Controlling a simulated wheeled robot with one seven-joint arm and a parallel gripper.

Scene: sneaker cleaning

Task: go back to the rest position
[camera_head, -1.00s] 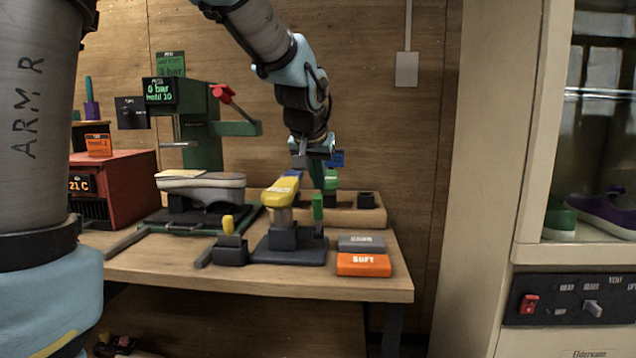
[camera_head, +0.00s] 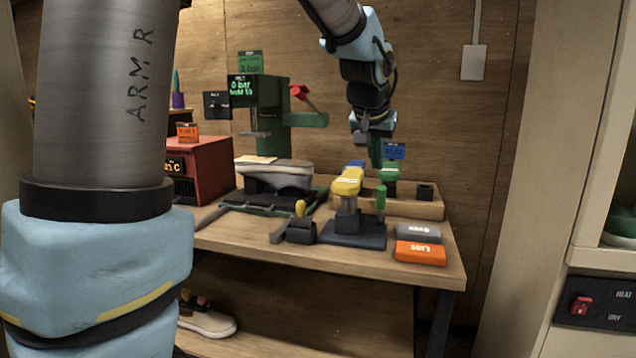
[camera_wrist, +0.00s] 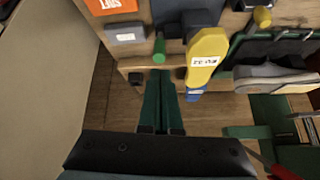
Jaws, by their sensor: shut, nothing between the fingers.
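My gripper (camera_head: 375,158) hangs from the arm above the back right part of the workbench (camera_head: 330,260). In the wrist view its two green fingers (camera_wrist: 160,98) lie side by side, shut with nothing between them. In the head view the fingertips are close to a green-topped item in the wooden rack (camera_head: 410,207) at the bench's back.
A yellow-topped tool on a dark stand (camera_head: 348,185), an orange block (camera_head: 420,252) and a grey block (camera_head: 419,233) stand near the gripper. A red box (camera_head: 205,165) stands left. A cabinet borders the right.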

